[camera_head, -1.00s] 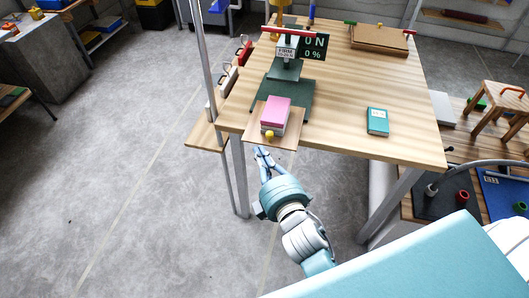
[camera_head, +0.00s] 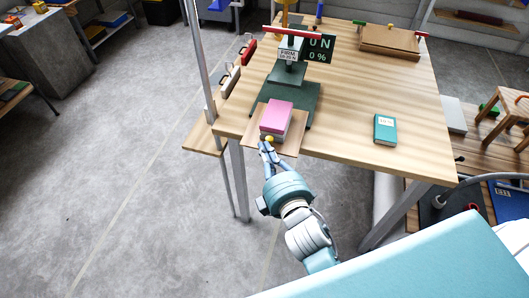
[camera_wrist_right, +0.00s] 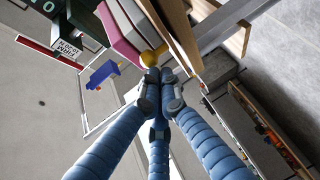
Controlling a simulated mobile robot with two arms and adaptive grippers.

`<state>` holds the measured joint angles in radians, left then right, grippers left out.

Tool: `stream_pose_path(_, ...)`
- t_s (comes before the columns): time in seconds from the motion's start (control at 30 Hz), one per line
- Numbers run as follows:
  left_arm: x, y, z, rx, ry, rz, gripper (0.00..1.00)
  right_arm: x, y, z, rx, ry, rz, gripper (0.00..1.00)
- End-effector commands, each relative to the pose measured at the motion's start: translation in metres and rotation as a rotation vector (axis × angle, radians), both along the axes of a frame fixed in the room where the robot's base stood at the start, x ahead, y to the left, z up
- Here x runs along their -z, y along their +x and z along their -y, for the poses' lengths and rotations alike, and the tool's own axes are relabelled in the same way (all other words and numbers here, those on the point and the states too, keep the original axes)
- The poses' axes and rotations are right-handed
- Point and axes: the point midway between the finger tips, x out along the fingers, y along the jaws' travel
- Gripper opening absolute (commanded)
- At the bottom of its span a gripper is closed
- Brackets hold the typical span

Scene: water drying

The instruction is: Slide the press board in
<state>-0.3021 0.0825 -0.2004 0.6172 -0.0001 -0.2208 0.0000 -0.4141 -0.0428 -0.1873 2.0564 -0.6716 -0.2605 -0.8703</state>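The press board (camera_head: 293,145) is a thin wooden board at the near edge of the table, reaching out past that edge. A pink-and-white block like a book (camera_head: 277,118) lies on it. A small yellow knob (camera_head: 268,139) is at its near end. My right gripper (camera_head: 265,147) is at the knob, its fingertips against or just short of it; contact is hard to tell. In the right wrist view its blue fingers (camera_wrist_right: 159,78) come together at their tips, with the knob (camera_wrist_right: 153,57) just beyond them. My left gripper is in neither view.
The green press (camera_head: 290,75) with a red bar on top stands behind the board, beside a dark display (camera_head: 320,48) reading 0 N, 0 %. A teal book (camera_head: 385,129) lies to the right on the wooden table (camera_head: 350,100). A wooden case (camera_head: 392,42) is farther back.

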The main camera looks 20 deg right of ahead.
Motion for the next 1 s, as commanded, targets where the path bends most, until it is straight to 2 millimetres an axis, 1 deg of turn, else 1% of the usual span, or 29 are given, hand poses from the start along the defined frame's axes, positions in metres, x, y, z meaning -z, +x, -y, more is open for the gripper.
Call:
stream_pose_path(0.03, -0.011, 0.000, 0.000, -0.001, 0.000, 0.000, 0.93, -0.007, 0.013, 0.008, -0.002, -0.009, 0.004, 0.00)
stream_pose_path(0.1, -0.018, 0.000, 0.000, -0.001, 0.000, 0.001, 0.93, -0.008, 0.031, 0.021, 0.000, -0.009, 0.005, 0.00)
stream_pose_path(0.3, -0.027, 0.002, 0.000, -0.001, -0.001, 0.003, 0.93, -0.005, 0.077, 0.052, 0.002, -0.007, 0.004, 0.00)
stream_pose_path(0.4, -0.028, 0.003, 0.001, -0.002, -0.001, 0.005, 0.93, -0.003, 0.091, 0.062, 0.002, -0.005, 0.003, 0.00)
stream_pose_path(0.5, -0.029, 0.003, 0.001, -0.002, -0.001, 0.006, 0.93, -0.003, 0.099, 0.068, 0.003, -0.002, 0.002, 0.00)
stream_pose_path(0.57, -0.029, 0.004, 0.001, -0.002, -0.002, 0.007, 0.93, -0.002, 0.100, 0.070, 0.004, -0.003, 0.001, 0.00)
stream_pose_path(1.0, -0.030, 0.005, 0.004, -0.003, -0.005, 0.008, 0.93, -0.004, 0.101, 0.071, 0.005, -0.003, 0.002, 0.00)
